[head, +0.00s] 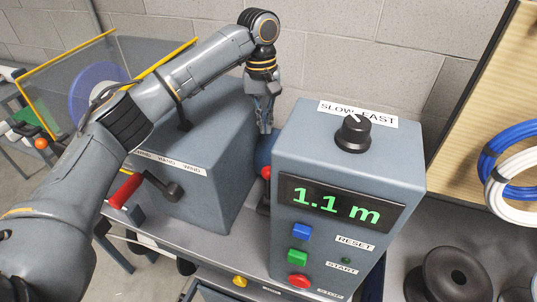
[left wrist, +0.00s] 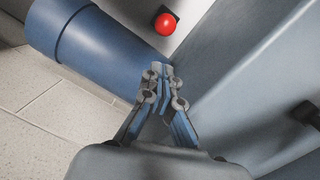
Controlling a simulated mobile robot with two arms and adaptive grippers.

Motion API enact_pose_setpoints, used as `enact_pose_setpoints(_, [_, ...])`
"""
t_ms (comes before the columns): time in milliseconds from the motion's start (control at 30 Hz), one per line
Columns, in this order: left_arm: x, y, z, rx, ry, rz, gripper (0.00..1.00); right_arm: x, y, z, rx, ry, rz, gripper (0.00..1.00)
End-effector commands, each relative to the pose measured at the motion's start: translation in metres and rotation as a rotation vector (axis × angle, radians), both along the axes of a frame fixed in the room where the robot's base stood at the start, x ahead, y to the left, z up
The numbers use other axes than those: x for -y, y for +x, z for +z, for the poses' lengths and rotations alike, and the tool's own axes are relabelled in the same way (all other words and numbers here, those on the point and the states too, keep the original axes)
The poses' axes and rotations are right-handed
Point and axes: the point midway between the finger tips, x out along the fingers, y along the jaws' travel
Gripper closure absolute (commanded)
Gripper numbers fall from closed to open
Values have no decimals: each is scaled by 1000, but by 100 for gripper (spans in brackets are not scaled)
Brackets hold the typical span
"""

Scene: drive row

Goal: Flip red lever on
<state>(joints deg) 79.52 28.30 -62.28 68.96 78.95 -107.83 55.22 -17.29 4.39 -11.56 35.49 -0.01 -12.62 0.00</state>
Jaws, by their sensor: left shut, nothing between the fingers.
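A red ball-shaped knob (head: 266,172) shows in the gap between the grey box on the left and the display box, with a dark part below it. In the left wrist view, a red ball (left wrist: 165,24) on a dark base lies beyond the fingertips. A red handle (head: 125,190) on a dark crank sits at the front of the left box; I cannot tell for sure which red part is the lever. My left gripper (head: 265,128) is shut and empty, pointing down above the ball and apart from it. Its fingers also show in the wrist view (left wrist: 162,75). My right gripper is out of view.
A grey box (head: 185,210) stands left of the gap. The display box (head: 345,165) reads 1.1 m and carries a black dial (head: 353,133) and several coloured buttons. A blue cylinder (left wrist: 100,45) lies near my fingertips. Blue and white cable coils (head: 510,150) hang at the right.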

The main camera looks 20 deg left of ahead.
Motion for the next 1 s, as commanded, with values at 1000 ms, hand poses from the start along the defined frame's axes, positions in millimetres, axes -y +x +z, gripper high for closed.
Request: enact_pose_setpoints(1000, [8, -8, -100, 0, 0, -1, 100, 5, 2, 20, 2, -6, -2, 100])
